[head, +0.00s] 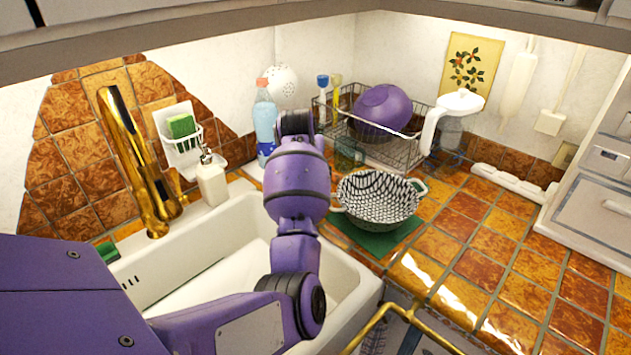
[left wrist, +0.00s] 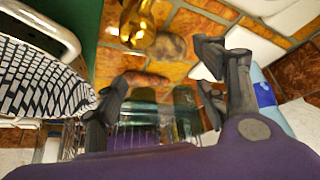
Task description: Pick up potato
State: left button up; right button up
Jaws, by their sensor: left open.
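A brown, rounded, potato-like lump (left wrist: 170,46) lies on the orange tiles in the left wrist view, beyond my left gripper (left wrist: 163,72). A reddish-brown elongated item (left wrist: 147,78) lies nearer, between the open fingers as seen there; I cannot tell for sure which of the two is the potato. My left gripper is open, with nothing visibly held. In the head view my purple left arm reaches over the sink toward the back counter and hides its fingers and the lump. My right gripper is not in view.
A clear glass (left wrist: 155,120) stands close to the fingers. A patterned colander (head: 378,197) sits on a green mat (head: 375,240) to the right. A blue bottle (head: 265,120), soap dispenser (head: 212,178) and dish rack (head: 415,150) crowd the back. The right counter is mostly clear.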

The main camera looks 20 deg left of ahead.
pick_arm(q)
jog(key=shift+w+a+f, duration=0.1)
jog(key=shift+w+f, duration=0.1)
jog(key=shift+f, duration=0.65)
jog(key=b+x, duration=0.1)
jog(key=x, duration=0.4)
jog(key=shift+w+a+f, duration=0.15)
jog(key=shift+f, duration=0.15)
jog(key=shift+r, duration=0.15)
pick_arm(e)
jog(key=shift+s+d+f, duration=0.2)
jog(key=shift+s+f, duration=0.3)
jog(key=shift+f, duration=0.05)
